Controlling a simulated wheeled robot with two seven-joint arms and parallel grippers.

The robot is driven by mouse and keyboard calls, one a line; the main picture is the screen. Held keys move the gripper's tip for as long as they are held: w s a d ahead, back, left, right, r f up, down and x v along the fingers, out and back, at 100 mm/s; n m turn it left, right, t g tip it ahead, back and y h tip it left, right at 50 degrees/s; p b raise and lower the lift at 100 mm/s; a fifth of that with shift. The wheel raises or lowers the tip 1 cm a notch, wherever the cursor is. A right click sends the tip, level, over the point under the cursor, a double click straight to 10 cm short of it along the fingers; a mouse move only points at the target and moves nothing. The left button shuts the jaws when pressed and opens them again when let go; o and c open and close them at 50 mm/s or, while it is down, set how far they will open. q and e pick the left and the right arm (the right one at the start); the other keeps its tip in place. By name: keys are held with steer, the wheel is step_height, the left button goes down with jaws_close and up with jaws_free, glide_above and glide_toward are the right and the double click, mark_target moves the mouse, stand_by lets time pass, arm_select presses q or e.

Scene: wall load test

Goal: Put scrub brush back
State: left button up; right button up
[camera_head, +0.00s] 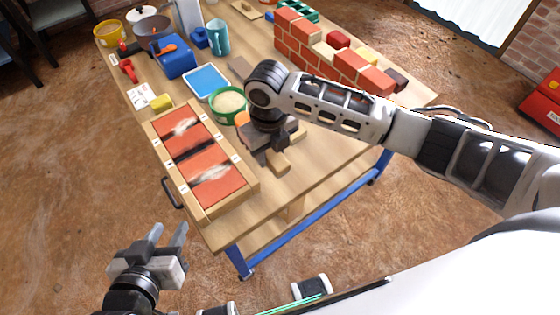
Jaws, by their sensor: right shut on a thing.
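My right gripper (272,150) points down over the near part of the wooden workbench, to the right of the framed brick panel (200,160). It is shut on a light wooden piece, which looks like the scrub brush (279,163). Most of this piece is hidden under the gripper, and I cannot tell if it touches the bench top. My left gripper (168,235) is off the bench at the lower left, with its fingers apart and nothing between them.
A green bowl (228,104) of pale material stands behind the panel, near my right gripper. A blue-and-white tray (206,81), a blue box (173,57) and a teal mug (218,37) are farther back. A low brick wall (320,55) stands behind my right arm. The bench's near right corner is clear.

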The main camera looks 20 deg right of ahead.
mark_target(280, 162)
steer(key=shift+d+f, duration=0.45)
steer(key=shift+f, duration=0.15)
steer(key=f, duration=0.2)
steer(key=d+f+b, duration=0.1)
steer(key=shift+w+d+f, duration=0.1)
steer(key=shift+d+f, duration=0.05)
steer(key=shift+f, duration=0.55)
arm_select(q)
steer(key=shift+w, duration=0.1)
arm_select(e)
steer(key=shift+f, duration=0.1)
steer(key=o, duration=0.9)
